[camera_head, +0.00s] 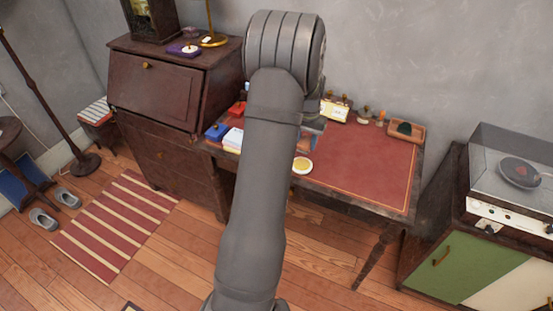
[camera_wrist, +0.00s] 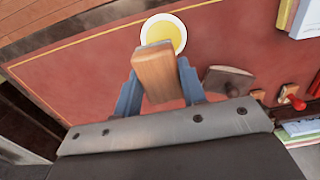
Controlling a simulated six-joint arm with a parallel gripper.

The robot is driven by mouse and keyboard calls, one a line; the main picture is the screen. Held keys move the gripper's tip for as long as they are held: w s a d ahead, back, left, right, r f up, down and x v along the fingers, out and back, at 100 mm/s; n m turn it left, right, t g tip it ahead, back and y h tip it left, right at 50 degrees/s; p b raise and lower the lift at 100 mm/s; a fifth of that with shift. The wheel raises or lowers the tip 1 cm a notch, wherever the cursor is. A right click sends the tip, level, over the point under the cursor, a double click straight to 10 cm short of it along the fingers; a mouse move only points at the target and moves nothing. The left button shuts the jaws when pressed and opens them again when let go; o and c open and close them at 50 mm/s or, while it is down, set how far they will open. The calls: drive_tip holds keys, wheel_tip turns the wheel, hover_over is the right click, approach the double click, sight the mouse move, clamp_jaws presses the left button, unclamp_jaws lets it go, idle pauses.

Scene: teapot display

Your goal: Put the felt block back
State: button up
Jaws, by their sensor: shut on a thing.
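In the wrist view, my gripper (camera_wrist: 160,86) is shut on a wooden block (camera_wrist: 159,74), which I take to be the felt block. Its long brown face shows between the two blue-grey fingers, and a greyish edge shows at its far end. No felt face is clearly visible. The block overlaps the near rim of a round white dish with a yellow centre (camera_wrist: 163,29). I cannot tell whether they touch. In the head view the same dish (camera_head: 302,166) lies on the red desk top (camera_head: 360,160). My arm hides the block there.
A dark curved object (camera_wrist: 228,80) and a red-handled stamp (camera_wrist: 292,98) lie right of the block in the wrist view. In the head view, a brown tray (camera_head: 418,137) sits at the desk's back right. The desk's right half is mostly clear.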

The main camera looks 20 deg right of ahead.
drive_tip(key=shift+s+a+r, duration=0.2)
drive_tip(key=shift+s+a, duration=0.15)
drive_tip(key=shift+a, duration=0.3)
drive_tip(key=shift+s+a+r, duration=0.15)
drive_tip(key=shift+s+a, duration=0.2)
drive_tip(key=shift+a, duration=0.25)
drive_tip(key=w+a+f, duration=0.2)
drive_tip(key=w, duration=0.1)
drive_tip(key=w+a+f, duration=0.2)
drive_tip(key=w+a, duration=0.1)
drive_tip(key=w+a+f, duration=0.2)
drive_tip(key=w+f, duration=0.1)
drive_tip(key=shift+a, duration=0.25)
drive_tip(key=shift+f, duration=2)
drive_tip(key=o, duration=1)
drive_tip(key=shift+f, duration=0.15)
wheel_tip(320, 180, up, 12)
drive_tip(key=shift+r, duration=0.2)
